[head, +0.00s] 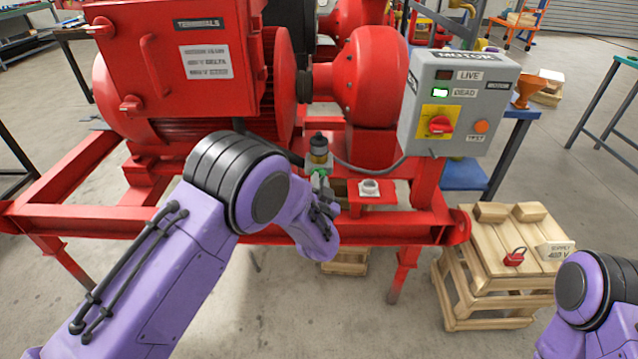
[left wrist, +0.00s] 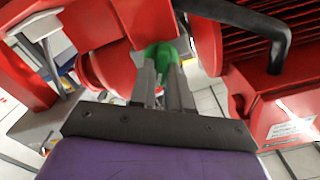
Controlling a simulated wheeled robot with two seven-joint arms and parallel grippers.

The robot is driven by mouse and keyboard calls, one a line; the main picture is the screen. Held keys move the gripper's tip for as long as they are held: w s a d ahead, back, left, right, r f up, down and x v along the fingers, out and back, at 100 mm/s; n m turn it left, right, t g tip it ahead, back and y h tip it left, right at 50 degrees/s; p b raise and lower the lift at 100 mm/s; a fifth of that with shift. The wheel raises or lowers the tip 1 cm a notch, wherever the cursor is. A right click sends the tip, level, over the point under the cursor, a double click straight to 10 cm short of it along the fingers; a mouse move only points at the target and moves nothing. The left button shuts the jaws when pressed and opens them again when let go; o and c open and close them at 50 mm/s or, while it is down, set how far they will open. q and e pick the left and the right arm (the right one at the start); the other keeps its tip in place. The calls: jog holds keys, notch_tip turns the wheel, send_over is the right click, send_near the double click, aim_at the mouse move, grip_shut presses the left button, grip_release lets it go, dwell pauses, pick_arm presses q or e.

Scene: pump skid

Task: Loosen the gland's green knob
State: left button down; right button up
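The gland's green knob (left wrist: 161,54) shows in the left wrist view at the tips of my left gripper's fingers.
The red skid frame (head: 385,228) runs below and around the knob. A small red shelf with a white nut-like part (head: 369,187) is just right of it. The grey motor box (head: 455,105) shows a lit DEAD lamp. A red padlock (head: 514,257) lies on a wooden crate.

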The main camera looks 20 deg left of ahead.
pick_arm(q)
jog(key=shift+n, duration=0.4)
jog(key=shift+s+a+f+n+b, duration=0.1)
jog(key=shift+n+b, duration=0.95)
jog(key=shift+n, duration=2.8)
jog(key=shift+a+f+n+b, duration=0.1)
jog(key=shift+n+b, duration=0.95)
jog(key=shift+n, duration=2.75)
jog(key=shift+s+a+f+n+b, duration=0.1)
jog(key=shift+n+b, duration=0.95)
jog(key=shift+n, duration=2.8)
jog(key=c, duration=1.1)
grip_release()
jog(key=shift+w, duration=0.1)
